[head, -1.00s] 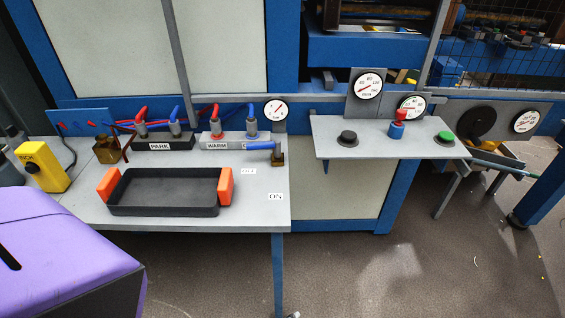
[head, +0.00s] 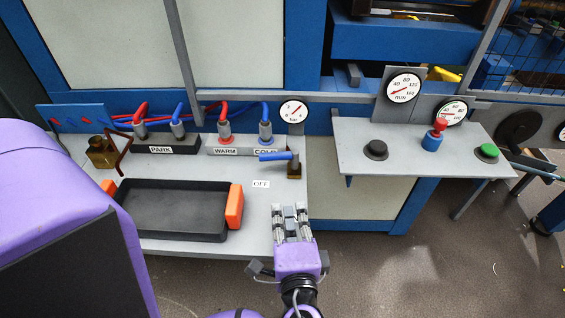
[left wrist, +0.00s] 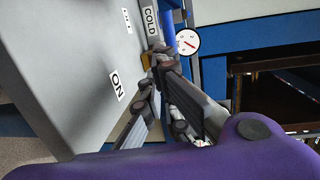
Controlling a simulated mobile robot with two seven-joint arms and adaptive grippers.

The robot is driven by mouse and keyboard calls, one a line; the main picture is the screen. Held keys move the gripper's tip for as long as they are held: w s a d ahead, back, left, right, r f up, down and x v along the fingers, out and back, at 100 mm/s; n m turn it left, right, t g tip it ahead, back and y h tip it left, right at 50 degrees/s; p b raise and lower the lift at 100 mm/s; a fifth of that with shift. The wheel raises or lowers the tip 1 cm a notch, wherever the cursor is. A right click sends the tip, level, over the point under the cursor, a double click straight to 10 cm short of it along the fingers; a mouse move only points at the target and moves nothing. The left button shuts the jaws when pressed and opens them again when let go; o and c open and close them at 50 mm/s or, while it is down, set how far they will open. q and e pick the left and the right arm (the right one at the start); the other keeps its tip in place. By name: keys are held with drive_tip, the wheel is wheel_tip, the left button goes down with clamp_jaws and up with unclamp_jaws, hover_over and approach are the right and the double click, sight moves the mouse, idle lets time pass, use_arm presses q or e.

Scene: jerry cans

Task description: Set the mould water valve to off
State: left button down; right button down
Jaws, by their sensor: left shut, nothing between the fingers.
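The mould water valve has a brass body (head: 294,171) and a blue handle (head: 274,156) pointing left, at the right rear of the grey table. The OFF label (head: 261,184) lies in front of the handle. My left gripper (head: 289,209) is shut and empty, in front of the valve and apart from it in the head view. It covers the ON label there. In the left wrist view, the ON label (left wrist: 117,85) shows beside the fingers, and a bit of brass (left wrist: 146,60) shows by the fingertips; the handle is not clear there. My right gripper is not in view.
A black tray (head: 170,234) with orange handles stands left of my gripper. PARK (head: 165,150) and WARM/COLD (head: 240,151) hose blocks stand behind. A gauge (head: 293,111) stands behind the valve. A shelf (head: 410,160) with buttons is to the right.

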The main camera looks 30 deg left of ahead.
use_arm(q)
drive_tip(key=shift+w+a+r, duration=0.1)
drive_tip(key=shift+w+a, duration=0.25)
drive_tip(key=shift+w, duration=0.1)
drive_tip(key=x, duration=0.3)
drive_tip(key=p+x, duration=0.1)
drive_tip(key=x, duration=0.3)
drive_tip(key=r+p+x, duration=0.1)
drive_tip(key=x, duration=0.2)
drive_tip(key=shift+w+a, duration=0.3)
drive_tip(key=shift+w, duration=0.05)
drive_tip(key=shift+w+a, duration=0.35)
drive_tip(key=shift+w, duration=0.1)
drive_tip(key=shift+a+f, duration=0.1)
drive_tip(key=shift+w+a+p, duration=0.3)
drive_tip(key=shift+a, duration=0.4)
